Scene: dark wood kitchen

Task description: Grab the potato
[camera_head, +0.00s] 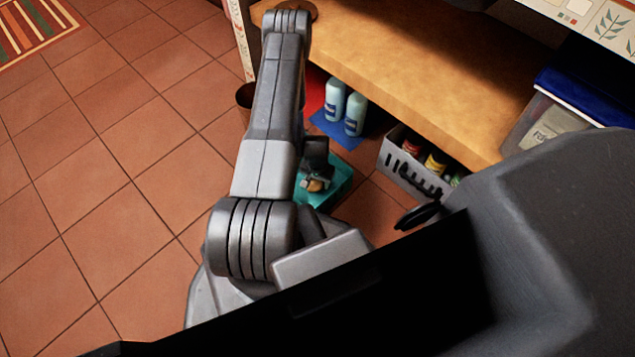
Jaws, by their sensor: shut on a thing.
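The potato (316,185) shows as a small tan-brown shape low beside the teal box, partly hidden by my gripper and arm. My gripper (318,179) is shut on the potato, seen small and partly covered by my own arm. The gripper and potato are over or in the teal box (342,180) on the floor; I cannot tell whether the potato touches it.
A wooden shelf (430,75) overhangs to the right. Under it stand two light-blue bottles (345,107) on a blue mat, and a grey basket (398,168) with jars. A clear bin (545,125) with a blue lid stands far right. Tiled floor (100,190) at left is free.

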